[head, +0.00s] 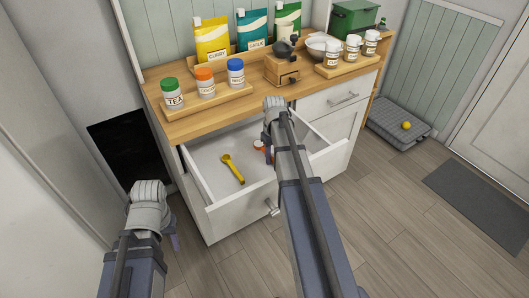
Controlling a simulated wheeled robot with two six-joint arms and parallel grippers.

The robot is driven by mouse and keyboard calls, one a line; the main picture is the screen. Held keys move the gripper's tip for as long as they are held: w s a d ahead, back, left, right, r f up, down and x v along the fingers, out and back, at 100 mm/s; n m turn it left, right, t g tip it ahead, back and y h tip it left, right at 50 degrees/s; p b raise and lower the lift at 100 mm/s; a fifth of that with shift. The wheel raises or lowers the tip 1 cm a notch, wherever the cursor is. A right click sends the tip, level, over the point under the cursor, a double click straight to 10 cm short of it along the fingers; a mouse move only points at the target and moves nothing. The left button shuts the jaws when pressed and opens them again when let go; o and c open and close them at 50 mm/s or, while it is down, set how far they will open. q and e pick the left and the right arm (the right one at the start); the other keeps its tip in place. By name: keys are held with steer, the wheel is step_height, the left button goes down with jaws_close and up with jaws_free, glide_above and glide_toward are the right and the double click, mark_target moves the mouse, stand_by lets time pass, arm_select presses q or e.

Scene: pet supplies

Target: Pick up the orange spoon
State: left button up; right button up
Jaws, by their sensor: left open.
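An open drawer (205,184) under the counter holds a yellow spoon (232,168), lying at a slant on its pale floor. An orange thing (259,145), perhaps the orange spoon, shows to the right of it, mostly hidden behind my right gripper and arm. My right gripper (269,150) points down into the drawer right at this orange thing. Its fingers are largely hidden, so I cannot tell whether it grips it. My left gripper (172,240) is open, low in front of the cabinet at the left, apart from the drawer, with only part of its fingers showing.
The wooden counter (195,127) above the drawer carries jars on trays, upright pouches, a grinder (282,68), a bowl and a green box (352,20). A grey cushion (398,124) with a yellow ball lies at the right. The floor at the right is mostly clear.

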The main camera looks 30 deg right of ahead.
jaws_close()
stand_by(0.6)
arm_select(q)
step_height(320, 180, up, 10)
steer(key=p, duration=1)
arm_select(e)
step_height(320, 180, up, 10)
arm_select(q)
steer(key=shift+s, duration=0.1)
arm_select(e)
steer(key=shift+s, duration=0.1)
